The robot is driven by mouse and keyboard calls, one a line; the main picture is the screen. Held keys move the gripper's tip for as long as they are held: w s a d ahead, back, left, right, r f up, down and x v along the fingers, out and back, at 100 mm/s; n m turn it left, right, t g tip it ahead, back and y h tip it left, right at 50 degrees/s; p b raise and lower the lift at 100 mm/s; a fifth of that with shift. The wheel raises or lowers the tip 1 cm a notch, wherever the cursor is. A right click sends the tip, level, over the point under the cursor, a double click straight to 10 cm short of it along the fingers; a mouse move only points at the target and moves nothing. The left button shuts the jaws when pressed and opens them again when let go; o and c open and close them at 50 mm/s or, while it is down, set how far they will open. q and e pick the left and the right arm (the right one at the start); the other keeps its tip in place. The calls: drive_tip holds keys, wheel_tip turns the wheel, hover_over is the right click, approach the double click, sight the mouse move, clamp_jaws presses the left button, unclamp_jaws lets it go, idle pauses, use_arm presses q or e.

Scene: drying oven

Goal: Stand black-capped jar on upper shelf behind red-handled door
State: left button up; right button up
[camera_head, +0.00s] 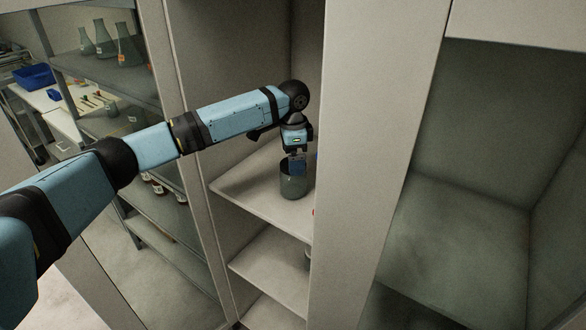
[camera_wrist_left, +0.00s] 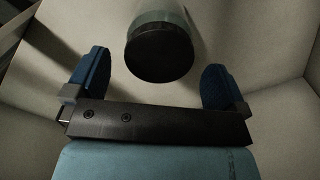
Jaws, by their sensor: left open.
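A jar of dark, clear glass (camera_head: 293,182) stands upright on the upper visible shelf (camera_head: 262,196) inside an open cabinet compartment. In the left wrist view its round black cap (camera_wrist_left: 160,53) faces the camera. My left gripper (camera_head: 298,163) points down just above the jar, and its fingers partly hide the jar's top in the head view. In the left wrist view the left gripper (camera_wrist_left: 153,76) is open, with blue finger pads apart and a clear gap between each pad and the cap. My right gripper is out of view.
A pale upright panel (camera_head: 372,150) stands close to the right of my left gripper. A lower shelf (camera_head: 272,268) lies below, with a partly hidden item on it. Glass flasks (camera_head: 128,48) stand on a rack at the left. The large compartment at the right (camera_head: 470,220) looks empty.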

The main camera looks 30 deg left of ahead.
use_arm(q)
wheel_tip(320, 180, up, 7)
drive_tip(key=shift+f+b, duration=0.2)
drive_tip(key=shift+b, duration=0.15)
drive_tip(key=shift+r, duration=0.65)
